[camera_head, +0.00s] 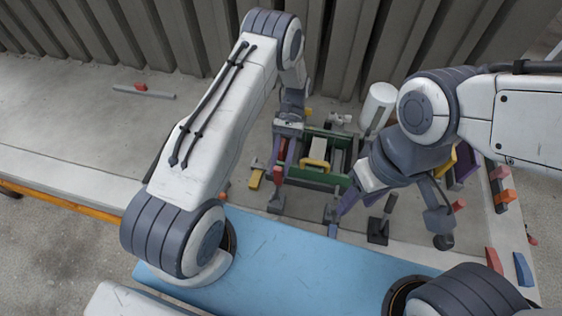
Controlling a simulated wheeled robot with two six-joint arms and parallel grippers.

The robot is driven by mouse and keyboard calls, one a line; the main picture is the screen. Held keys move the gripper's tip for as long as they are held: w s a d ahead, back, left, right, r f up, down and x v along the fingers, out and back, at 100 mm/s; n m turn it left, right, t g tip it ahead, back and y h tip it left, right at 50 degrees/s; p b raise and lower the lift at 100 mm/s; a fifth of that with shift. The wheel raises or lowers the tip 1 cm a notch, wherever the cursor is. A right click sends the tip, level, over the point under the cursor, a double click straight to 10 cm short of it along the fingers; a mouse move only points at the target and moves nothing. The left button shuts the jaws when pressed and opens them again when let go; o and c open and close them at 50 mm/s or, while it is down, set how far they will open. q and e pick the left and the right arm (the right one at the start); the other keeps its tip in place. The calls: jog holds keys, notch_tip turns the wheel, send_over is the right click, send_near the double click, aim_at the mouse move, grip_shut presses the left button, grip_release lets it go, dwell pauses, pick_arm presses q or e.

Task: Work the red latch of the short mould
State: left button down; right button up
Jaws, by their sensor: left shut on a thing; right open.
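A green-walled, box-like mould (310,176) with a yellow handle-shaped part (315,163) stands on the concrete slab at the middle. I cannot tell whether it is the short mould. My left gripper (277,180) points down at its left side, beside a small reddish part (283,148). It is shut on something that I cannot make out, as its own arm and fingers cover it. I cannot tell whether the reddish part is the latch. My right gripper (341,212) is open, low at the mould's front right corner. My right forearm hides part of the mould's right side.
A white cylinder (378,104) stands behind the mould. A grey bar with a red block (141,87) lies at the far left. Yellow (256,178), orange (505,197) and blue (522,268) pieces lie around. A ribbed wall closes the back. The slab's left side is mostly clear.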

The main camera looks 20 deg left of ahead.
pick_arm(q)
jog(key=c, duration=0.6)
grip_release()
jog(key=shift+c, duration=0.2)
jog(key=b+v, duration=0.4)
jog(key=v, duration=0.3)
jog(key=shift+w, duration=0.2)
jog(key=shift+r, duration=0.15)
